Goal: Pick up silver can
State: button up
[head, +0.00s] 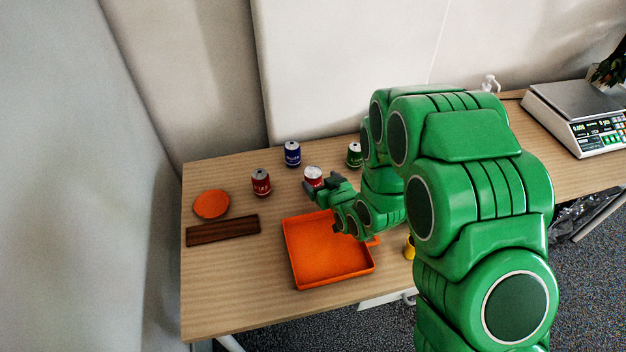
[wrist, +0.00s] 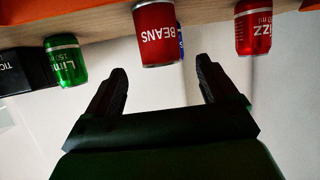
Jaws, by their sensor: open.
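No plainly silver can shows. A red can marked BEANS (head: 313,174) with a pale top stands on the table just past my gripper (head: 322,185). In the wrist view the BEANS can (wrist: 156,32) appears upside down, between and beyond the fingertips of my gripper (wrist: 160,66). The jaws are open and empty, apart from the can as far as I can tell. A red FIZZ can (head: 261,184) stands to the left, a blue can (head: 292,155) behind, and a green Lime can (head: 354,156) at the back right, partly beside my arm.
An orange tray (head: 330,276) lies in front of the cans. An orange plate (head: 211,204) and a dark wooden block (head: 222,231) are at the left. A yellow object (head: 409,248) is half hidden by my arm. A scale (head: 574,104) stands far right. The front left is clear.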

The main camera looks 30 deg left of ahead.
aim_at(316, 177)
jog(key=shift+x, duration=3.1)
jog(key=shift+r, duration=0.15)
jog(key=c, duration=1.1)
